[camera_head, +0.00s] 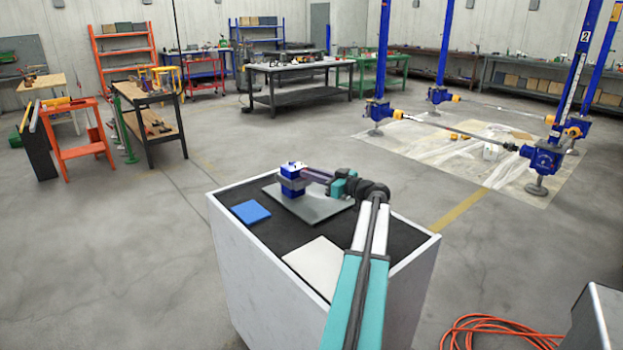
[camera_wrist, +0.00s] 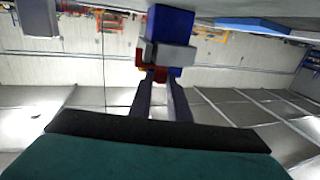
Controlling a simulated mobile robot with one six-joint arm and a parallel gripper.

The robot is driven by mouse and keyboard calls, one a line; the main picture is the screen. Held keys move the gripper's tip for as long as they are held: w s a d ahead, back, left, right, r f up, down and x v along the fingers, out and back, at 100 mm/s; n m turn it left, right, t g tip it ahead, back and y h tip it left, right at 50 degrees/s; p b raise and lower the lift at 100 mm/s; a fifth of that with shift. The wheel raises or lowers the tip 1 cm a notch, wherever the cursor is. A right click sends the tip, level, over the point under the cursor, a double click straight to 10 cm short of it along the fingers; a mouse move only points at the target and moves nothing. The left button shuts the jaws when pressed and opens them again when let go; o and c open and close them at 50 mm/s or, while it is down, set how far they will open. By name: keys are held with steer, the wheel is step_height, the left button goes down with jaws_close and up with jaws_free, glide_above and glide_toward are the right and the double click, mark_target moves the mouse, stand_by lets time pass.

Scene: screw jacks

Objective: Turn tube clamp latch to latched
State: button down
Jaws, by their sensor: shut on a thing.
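The tube clamp is a blue block with a grey band around its middle (camera_head: 292,183). It stands upright on a grey plate (camera_head: 318,211) on top of a white cabinet. My gripper (camera_head: 308,175) reaches it from the right, with its fingers level with the upper part of the block. In the wrist view, which is upside down, the blue block (camera_wrist: 170,20) and its grey band (camera_wrist: 178,58) are just beyond my fingertips (camera_wrist: 157,80). My fingers are close together on a small part at the clamp, seemingly the latch. The fingertips partly hide it, and its angle is unclear.
The white cabinet (camera_head: 262,277) has a dark top with a raised rim. A blue pad (camera_head: 250,212) lies left of the plate, and a pale sheet (camera_head: 318,265) lies in front. An orange cable (camera_head: 490,332) is on the floor at right. Benches stand far behind.

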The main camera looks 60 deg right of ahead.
stand_by(0.5)
steer(key=c, duration=1.7)
jaws_free()
steer(key=shift+o, duration=0.2)
steer(key=shift+s, duration=0.2)
steer(key=s+b, duration=0.2)
steer(key=s, duration=1.1)
steer(key=shift+s+a, duration=0.25)
steer(key=shift+a, duration=0.05)
steer(key=shift+r, duration=0.15)
